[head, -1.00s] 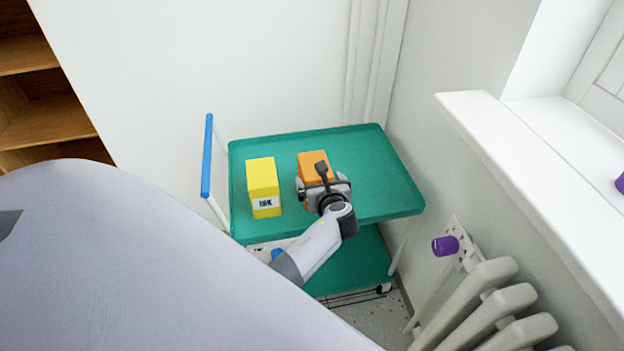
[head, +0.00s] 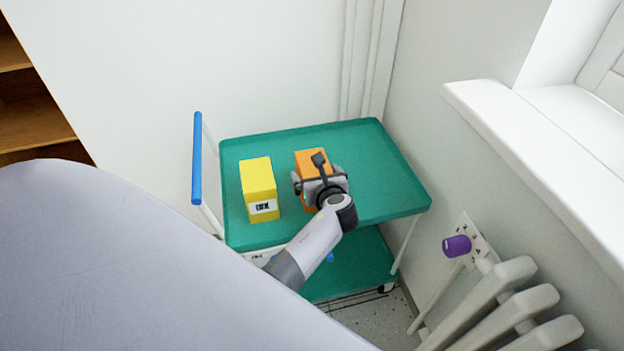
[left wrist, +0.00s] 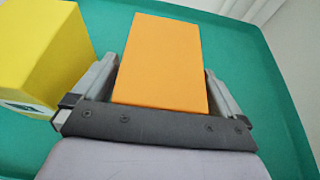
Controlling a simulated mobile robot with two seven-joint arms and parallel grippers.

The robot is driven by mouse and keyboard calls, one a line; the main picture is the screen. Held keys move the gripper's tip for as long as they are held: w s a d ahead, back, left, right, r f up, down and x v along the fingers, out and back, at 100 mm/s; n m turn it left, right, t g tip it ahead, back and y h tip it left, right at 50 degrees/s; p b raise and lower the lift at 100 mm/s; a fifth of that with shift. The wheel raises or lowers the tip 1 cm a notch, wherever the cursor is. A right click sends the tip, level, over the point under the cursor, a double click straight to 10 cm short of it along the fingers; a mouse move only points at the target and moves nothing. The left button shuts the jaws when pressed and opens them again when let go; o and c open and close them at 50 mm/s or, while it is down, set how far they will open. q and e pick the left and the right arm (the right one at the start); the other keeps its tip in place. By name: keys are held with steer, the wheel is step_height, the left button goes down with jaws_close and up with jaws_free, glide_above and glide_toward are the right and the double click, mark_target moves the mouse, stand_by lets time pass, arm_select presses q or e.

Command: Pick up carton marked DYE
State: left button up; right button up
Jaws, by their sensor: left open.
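An orange carton (head: 307,162) stands on the green top tray of a trolley, partly hidden behind my left gripper (head: 321,183). No label shows on its visible faces. In the left wrist view, the orange carton (left wrist: 163,62) lies between the two open fingers of my left gripper (left wrist: 160,72), one finger on each side. I cannot tell whether either finger touches it. A yellow carton (head: 258,182) stands to the left, with a blurred white label that seems to read INK. The yellow carton (left wrist: 42,52) is also close outside the left finger in the wrist view. My right gripper is not in view.
The trolley's green top tray (head: 385,185) has free room right of the orange carton. A blue handle (head: 197,158) rises at its left. A wall is behind; a white radiator (head: 490,300) with a purple knob (head: 457,246) and a window sill (head: 550,150) are at the right.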

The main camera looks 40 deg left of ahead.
arm_select(q)
steer(key=c, duration=0.9)
steer(key=shift+r, duration=0.1)
steer(key=c, duration=0.4)
